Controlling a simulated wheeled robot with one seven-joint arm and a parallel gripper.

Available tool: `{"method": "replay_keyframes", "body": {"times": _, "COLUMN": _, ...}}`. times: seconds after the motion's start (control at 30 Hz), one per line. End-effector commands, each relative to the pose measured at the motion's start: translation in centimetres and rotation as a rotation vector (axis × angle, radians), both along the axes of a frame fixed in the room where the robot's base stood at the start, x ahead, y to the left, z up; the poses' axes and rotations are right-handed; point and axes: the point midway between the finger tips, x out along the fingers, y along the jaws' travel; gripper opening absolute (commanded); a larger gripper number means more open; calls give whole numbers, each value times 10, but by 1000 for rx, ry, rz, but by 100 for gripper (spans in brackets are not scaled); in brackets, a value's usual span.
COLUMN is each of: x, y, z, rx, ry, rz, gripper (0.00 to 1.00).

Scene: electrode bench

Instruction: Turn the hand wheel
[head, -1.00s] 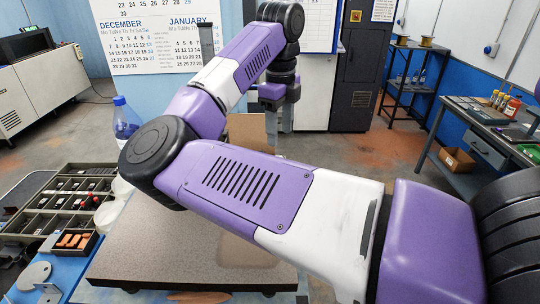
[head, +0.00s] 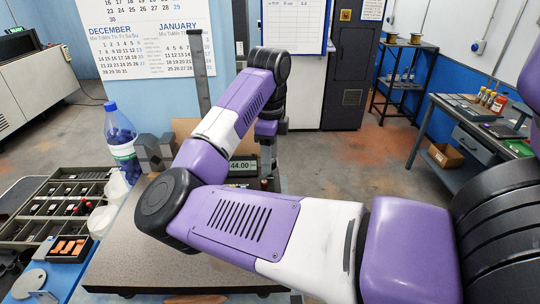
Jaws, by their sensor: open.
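I cannot make out the hand wheel in the head view; my arm covers much of the bench's middle. A display reading 44.00 (head: 242,166) shows just behind my arm, on a device that is mostly hidden. My gripper (head: 267,158) points down at the end of my arm, beside the display's right end. It is small and partly hidden, and it looks open with nothing seen in it. I cannot tell whether it touches anything.
A speckled stone plate (head: 130,255) lies under my arm. At the left are a blue-capped bottle (head: 121,145), grey blocks (head: 154,153), a compartment tray (head: 45,215) and a box of orange pieces (head: 68,248). A tall grey post (head: 198,70) stands behind.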

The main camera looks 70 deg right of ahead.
Motion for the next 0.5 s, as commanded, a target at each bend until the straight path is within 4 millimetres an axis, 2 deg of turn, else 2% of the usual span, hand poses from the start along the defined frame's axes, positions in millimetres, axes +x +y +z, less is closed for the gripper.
{"method": "replay_keyframes", "body": {"times": 0.27, "x": 0, "y": 0, "z": -2, "rx": 0, "ry": -1, "rz": 0, "gripper": 53}}
{"method": "replay_keyframes", "body": {"times": 0.5, "x": 0, "y": 0, "z": -2, "rx": 0, "ry": 0, "rz": 0, "gripper": 8}}
